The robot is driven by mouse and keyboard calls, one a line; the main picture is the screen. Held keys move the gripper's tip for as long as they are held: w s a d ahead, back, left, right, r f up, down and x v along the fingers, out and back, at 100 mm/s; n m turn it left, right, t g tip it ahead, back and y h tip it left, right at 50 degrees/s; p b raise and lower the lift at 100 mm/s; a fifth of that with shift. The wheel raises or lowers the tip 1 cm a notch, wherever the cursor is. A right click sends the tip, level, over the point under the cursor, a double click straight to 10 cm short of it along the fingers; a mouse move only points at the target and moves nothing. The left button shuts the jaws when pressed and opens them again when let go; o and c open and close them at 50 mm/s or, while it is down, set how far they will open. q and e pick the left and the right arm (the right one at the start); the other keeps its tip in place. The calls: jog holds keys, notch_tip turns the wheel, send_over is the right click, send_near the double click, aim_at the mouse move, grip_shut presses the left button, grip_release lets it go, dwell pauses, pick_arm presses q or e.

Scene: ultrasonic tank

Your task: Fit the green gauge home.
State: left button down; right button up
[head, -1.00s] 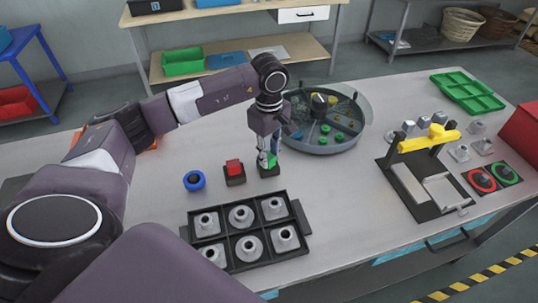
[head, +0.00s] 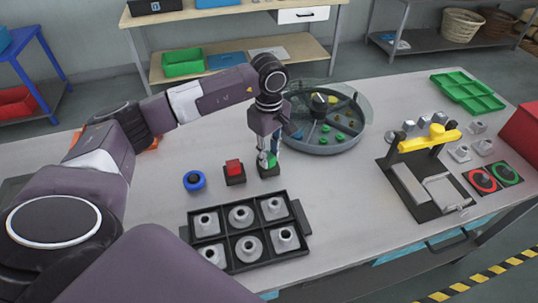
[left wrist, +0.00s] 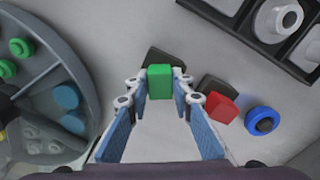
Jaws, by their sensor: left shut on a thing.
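The green gauge (head: 267,161) is a small green block. It also shows in the left wrist view (left wrist: 159,80). My left gripper (head: 268,156) points down and is shut on it, with a fingertip on each side. A black block-shaped base (head: 269,172) sits directly beneath and around it in the head view; its dark edge shows beyond the gauge in the wrist view (left wrist: 168,60). I cannot tell how deep the gauge sits in the base. My right gripper is not in view.
A red block in a black base (head: 234,174) stands close on the left, then a blue ring-shaped piece (head: 194,181). A black tray (head: 187,234) with grey fittings lies in front. A round tank (head: 318,149) stands behind right. A yellow-handled fixture (head: 428,140) is farther right.

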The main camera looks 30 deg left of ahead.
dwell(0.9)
pick_arm(q)
jog(key=c, duration=1.6)
grip_release()
notch_tip(320, 180, up, 12)
jog(key=shift+f, duration=0.1)
